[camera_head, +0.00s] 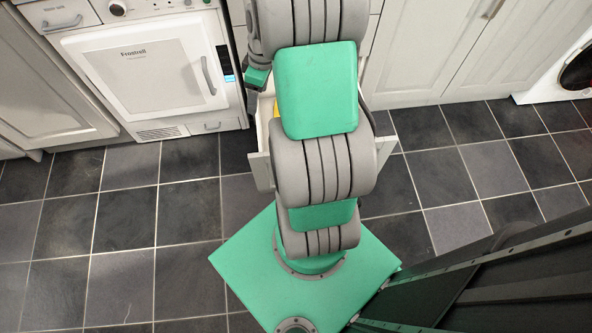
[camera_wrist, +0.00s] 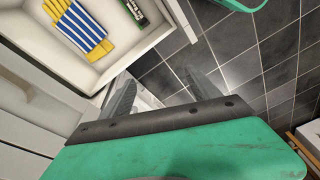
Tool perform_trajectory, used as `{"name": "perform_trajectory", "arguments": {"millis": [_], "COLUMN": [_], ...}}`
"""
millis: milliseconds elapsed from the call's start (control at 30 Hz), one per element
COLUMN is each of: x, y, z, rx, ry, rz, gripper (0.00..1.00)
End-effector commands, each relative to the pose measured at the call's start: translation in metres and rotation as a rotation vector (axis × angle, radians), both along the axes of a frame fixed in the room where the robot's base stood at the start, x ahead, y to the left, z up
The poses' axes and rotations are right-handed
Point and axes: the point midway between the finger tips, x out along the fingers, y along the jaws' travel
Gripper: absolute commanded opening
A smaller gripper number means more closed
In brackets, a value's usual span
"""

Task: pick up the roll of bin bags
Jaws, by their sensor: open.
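I cannot make out a roll of bin bags for certain in either view. In the wrist view an open white drawer (camera_wrist: 92,75) holds a yellow thing with blue and white stripes (camera_wrist: 82,25), perhaps a glove. In the head view my arm hides the gripper and most of the drawer (camera_head: 262,170).
White cabinets (camera_head: 440,45) line the back, with a white dryer (camera_head: 150,75) at left and a washing machine (camera_head: 565,75) at far right. The dark tiled floor (camera_head: 110,230) is clear at left. A pale box edge (camera_wrist: 308,140) shows at the wrist view's right.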

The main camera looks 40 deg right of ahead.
Motion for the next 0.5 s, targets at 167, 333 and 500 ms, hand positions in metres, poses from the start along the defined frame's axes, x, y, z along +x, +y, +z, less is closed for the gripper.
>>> {"name": "perform_trajectory", "arguments": {"millis": [167, 333, 500], "x": [-0.026, -0.056, -0.061], "y": [-0.092, -0.128, -0.128], "z": [-0.233, -0.339, -0.368], "rx": [0.101, 0.139, 0.144], "ry": [-0.053, -0.143, -0.17], "rz": [0.203, 0.331, 0.37], "gripper": [0.71, 0.71, 0.71]}}
